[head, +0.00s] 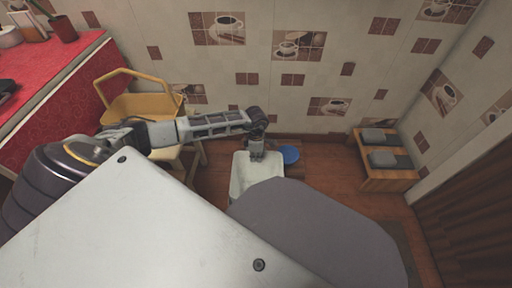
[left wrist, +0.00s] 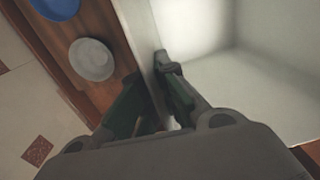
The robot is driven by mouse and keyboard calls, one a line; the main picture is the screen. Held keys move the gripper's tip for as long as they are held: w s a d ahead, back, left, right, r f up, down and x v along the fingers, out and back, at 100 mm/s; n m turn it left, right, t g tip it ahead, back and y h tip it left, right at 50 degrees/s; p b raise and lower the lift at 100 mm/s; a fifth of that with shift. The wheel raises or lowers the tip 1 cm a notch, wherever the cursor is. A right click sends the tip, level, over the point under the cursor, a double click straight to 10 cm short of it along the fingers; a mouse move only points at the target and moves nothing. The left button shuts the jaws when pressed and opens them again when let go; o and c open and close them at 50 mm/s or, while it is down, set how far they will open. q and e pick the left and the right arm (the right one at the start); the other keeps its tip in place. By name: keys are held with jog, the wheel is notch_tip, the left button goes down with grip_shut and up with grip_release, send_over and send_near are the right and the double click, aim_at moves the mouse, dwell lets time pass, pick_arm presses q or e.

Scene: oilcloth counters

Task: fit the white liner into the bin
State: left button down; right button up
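The white liner (head: 256,178), an open box-like container, stands low near the back wall in the head view, partly hidden by my own body. In the left wrist view its pale inside (left wrist: 250,90) fills the upper right. My left gripper (head: 257,154) is at its far rim. In the left wrist view the fingers (left wrist: 150,80) are on either side of one thin wall of the liner, close together and seemingly shut on it. I cannot make out a separate bin; whether one is around or under the liner is hidden. My right gripper is not in view.
A blue round dish (head: 289,154) is just right of the liner; a grey round dish (left wrist: 91,60) lies beside it in the left wrist view. A yellow chair (head: 140,105) stands left, near a red counter (head: 60,75). A low wooden bench (head: 388,181) stands right.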

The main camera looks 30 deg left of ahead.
pick_arm(q)
jog(key=shift+s+d+f, duration=0.2)
jog(key=shift+s+f, duration=0.3)
jog(key=shift+f, duration=0.35)
jog(key=c, duration=1.6)
grip_release()
jog(key=shift+d, duration=0.1)
jog(key=shift+o, duration=0.2)
jog(key=shift+w+f, duration=0.15)
jog(key=shift+w, duration=0.05)
jog(key=shift+w+r, duration=0.1)
jog(key=shift+r, duration=0.15)
jog(key=shift+w+a+r, duration=0.1)
jog(key=shift+a+r, duration=0.15)
jog(key=shift+r, duration=0.35)
notch_tip(320, 180, up, 11)
jog(key=shift+w+f, duration=0.15)
jog(key=shift+d, duration=0.1)
